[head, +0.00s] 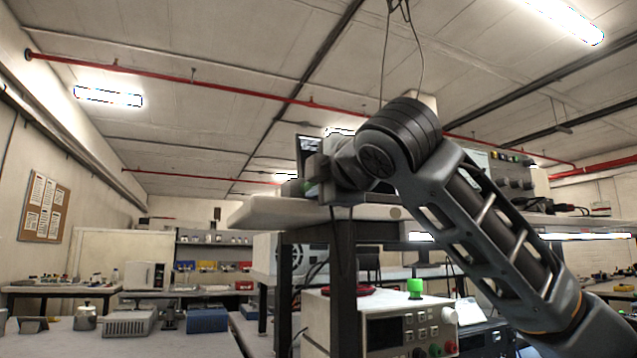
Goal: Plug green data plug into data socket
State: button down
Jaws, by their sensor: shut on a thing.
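My gripper (316,178) is at the left end of my raised arm, over the edge of the raised shelf. It is seen from behind and the side, and its fingertips are mostly hidden. A small bright green patch, the green data plug (309,187), shows at the gripper, which is shut on it. The rest of the plug is hidden. A dark cable hangs below the gripper. I cannot make out the data socket.
The pale raised shelf (270,212) carries a dark screen (309,150) behind my gripper and instruments at right. Below stands a white instrument (335,318) with a green knob-like piece (415,288) on top. A bench (110,343) with boxes is at lower left.

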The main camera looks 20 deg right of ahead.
jog(key=shift+w, duration=0.15)
jog(key=c, duration=1)
grip_release()
jog(key=shift+o, duration=0.6)
jog(key=shift+f, duration=0.1)
jog(key=shift+f, duration=0.1)
jog(key=s, duration=0.8)
jog(key=shift+r, duration=0.25)
jog(key=shift+w, duration=0.1)
